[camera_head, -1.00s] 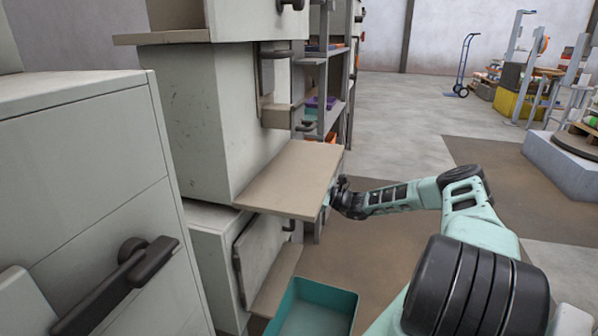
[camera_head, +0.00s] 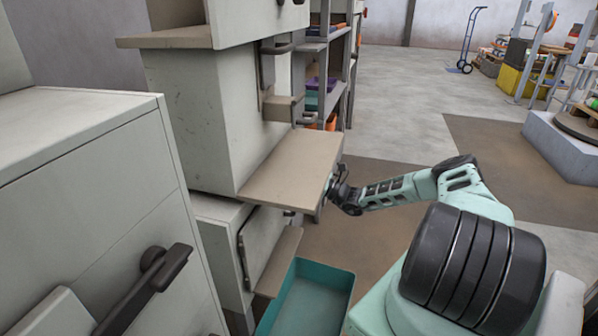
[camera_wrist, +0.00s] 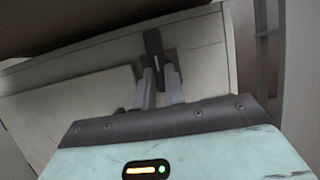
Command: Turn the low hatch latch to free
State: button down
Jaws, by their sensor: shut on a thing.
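The low hatch (camera_head: 262,243) is a pale panel on the lower part of the machine, under a tan ledge. In the wrist view its pale face (camera_wrist: 85,105) fills much of the left and middle. The latch (camera_wrist: 153,42) is a dark upright bar on that face. My gripper (camera_wrist: 160,74) has its two grey fingers shut on the latch's lower part, which they partly hide. In the head view my gripper (camera_head: 338,190) is at the outer edge of the ledge, and its fingertips and the latch are hidden there.
The tan ledge (camera_head: 290,172) juts out above the hatch, close to my gripper. A teal bin (camera_head: 318,290) stands on the floor below. A grey cabinet with a dark handle (camera_head: 165,270) is at the near left. Open floor (camera_head: 400,120) lies beyond my arm.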

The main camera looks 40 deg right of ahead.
jog(key=shift+f, duration=0.15)
jog(key=c, duration=1.5)
grip_release()
jog(key=shift+o, duration=0.2)
jog(key=p+v, duration=0.1)
jog(key=v, duration=1.6)
jog(key=shift+s+d, duration=0.15)
